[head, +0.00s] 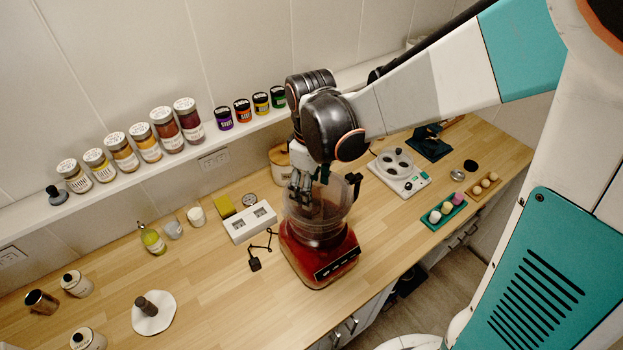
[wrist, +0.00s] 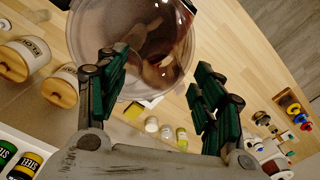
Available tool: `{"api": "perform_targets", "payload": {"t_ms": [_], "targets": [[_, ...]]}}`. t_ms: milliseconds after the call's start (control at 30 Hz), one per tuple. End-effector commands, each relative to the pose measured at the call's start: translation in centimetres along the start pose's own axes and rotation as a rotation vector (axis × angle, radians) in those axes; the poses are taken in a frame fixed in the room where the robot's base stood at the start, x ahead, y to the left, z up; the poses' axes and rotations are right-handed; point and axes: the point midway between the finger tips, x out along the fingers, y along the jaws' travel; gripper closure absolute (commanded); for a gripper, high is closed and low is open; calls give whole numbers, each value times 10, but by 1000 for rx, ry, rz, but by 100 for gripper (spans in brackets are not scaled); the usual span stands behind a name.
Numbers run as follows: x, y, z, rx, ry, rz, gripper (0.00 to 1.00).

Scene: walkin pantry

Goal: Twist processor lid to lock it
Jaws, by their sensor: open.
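The food processor has a red base (head: 320,257) and a clear bowl (head: 330,215) with a dark handle (head: 354,184). It stands near the middle of the counter. The bowl top shows as a clear round shape in the wrist view (wrist: 100,25), with something brown inside. The transparent lid cannot be told clearly from the bowl, nor whether it is locked. My gripper (head: 301,190) points down at the bowl's upper left part. In the wrist view my gripper (wrist: 158,78) has its two green-padded fingers wide apart, with nothing held between them. Contact with the lid or bowl is unclear.
A white two-slot box (head: 250,224) and a small black piece (head: 255,263) with a cord lie left of the processor. A wooden-lidded canister (head: 281,155) stands behind. A white appliance (head: 399,184) and a green tray (head: 432,219) are right.

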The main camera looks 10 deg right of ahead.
Motion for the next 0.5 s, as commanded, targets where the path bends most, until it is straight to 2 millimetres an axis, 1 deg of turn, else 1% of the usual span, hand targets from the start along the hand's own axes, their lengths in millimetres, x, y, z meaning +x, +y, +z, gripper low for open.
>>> {"api": "perform_targets", "payload": {"t_ms": [33, 500], "targets": [[-6, 0, 0, 0, 0, 0, 39], [-40, 0, 0, 0, 0, 0, 39]]}}
